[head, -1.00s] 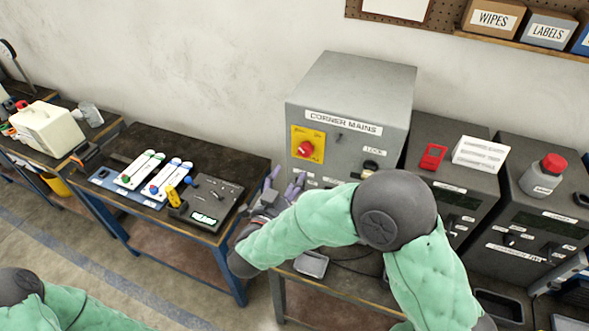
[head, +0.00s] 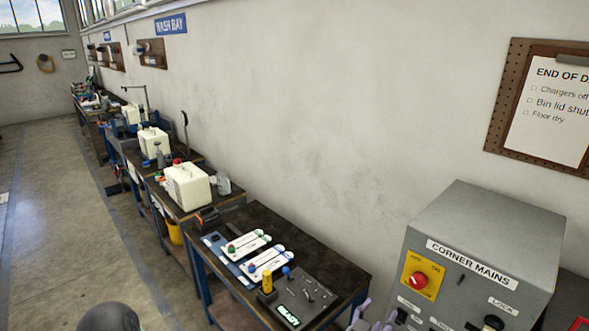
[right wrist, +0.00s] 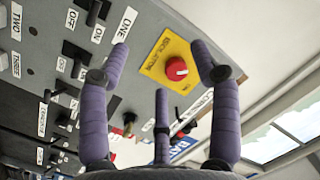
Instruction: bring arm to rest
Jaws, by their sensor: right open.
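My right gripper (head: 372,316) shows only as purple fingers at the bottom edge of the head view, just left of the grey CORNER MAINS cabinet (head: 470,255). In the right wrist view the gripper (right wrist: 160,62) has its purple fingers spread, with nothing between them. Behind them is the cabinet's panel with a red knob on a yellow isolator plate (right wrist: 172,66), which also shows in the head view (head: 420,278). The rest of my right arm is hidden below the head view. A dark joint of my left arm shows at bottom left; its gripper is out of view.
A dark bench (head: 330,262) left of the cabinet holds white charger units (head: 246,243) and a black control box (head: 302,296). More benches with cream containers (head: 187,186) line the wall. The floor (head: 60,240) at left is open.

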